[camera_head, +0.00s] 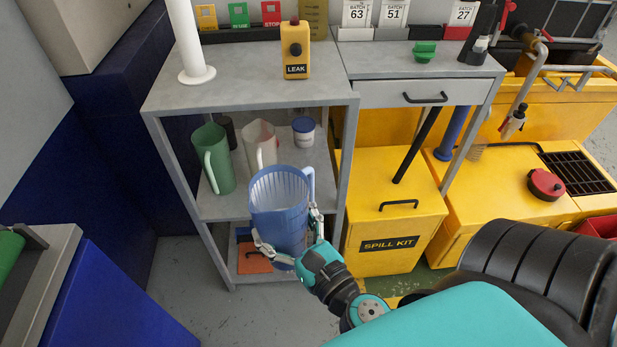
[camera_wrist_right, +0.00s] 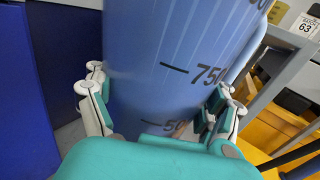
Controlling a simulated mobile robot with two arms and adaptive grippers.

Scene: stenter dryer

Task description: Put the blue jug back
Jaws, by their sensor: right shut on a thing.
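The blue jug (camera_head: 280,208) is upright in front of the grey shelf unit, with its handle to the right. My right gripper (camera_head: 288,243) is shut around its lower body. In the right wrist view the blue jug (camera_wrist_right: 180,70) fills the middle, with volume marks on its side, between the fingers of my right gripper (camera_wrist_right: 160,110). The blue jug hides part of the shelf's front edge. My left gripper is out of view.
A dark cup (camera_head: 227,132) and a blue-lidded white tub (camera_head: 303,130) stand further back on the shelf. The shelf unit's front leg (camera_head: 345,170) is just right of the jug. A yellow spill kit box (camera_head: 388,235) stands to the right. An orange item (camera_head: 254,262) lies on the bottom shelf.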

